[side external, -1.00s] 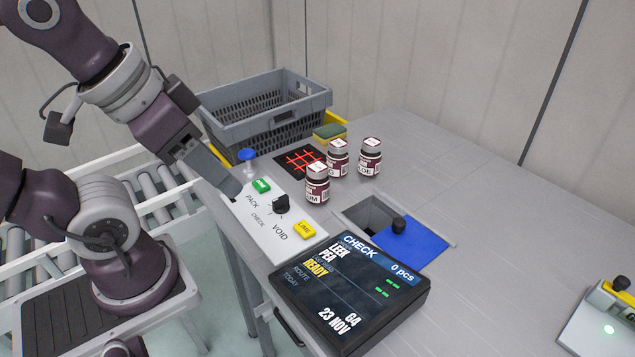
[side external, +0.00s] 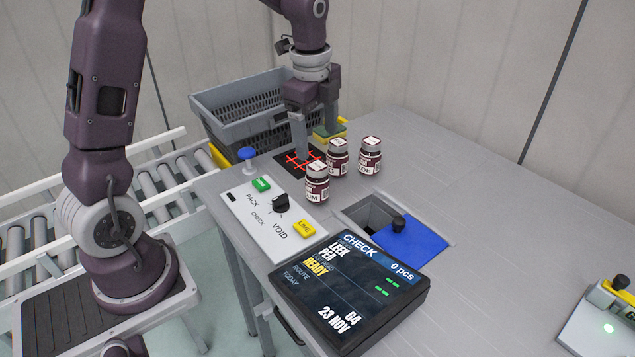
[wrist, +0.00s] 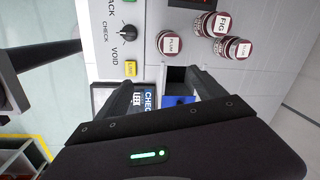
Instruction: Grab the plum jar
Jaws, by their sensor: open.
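The plum jar (side external: 317,186) is a dark jar with a white-and-maroon lid, upright on the grey table, nearest the control panel of the three jars. In the wrist view its lid reads PLUM (wrist: 169,44). A jar marked FIG (wrist: 206,24) and a third jar (wrist: 233,48), its lid text unclear, stand close behind it; they also show in the side view (side external: 337,157) (side external: 369,156). My gripper (side external: 317,138) is open and empty, pointing down above the table behind the plum jar. Its fingers (wrist: 160,92) show apart in the wrist view.
A panel (side external: 262,212) with buttons and a black knob is left of the jars. A square opening (side external: 368,212) with a blue cover (side external: 415,243) and a CHECK screen (side external: 350,290) are in front.

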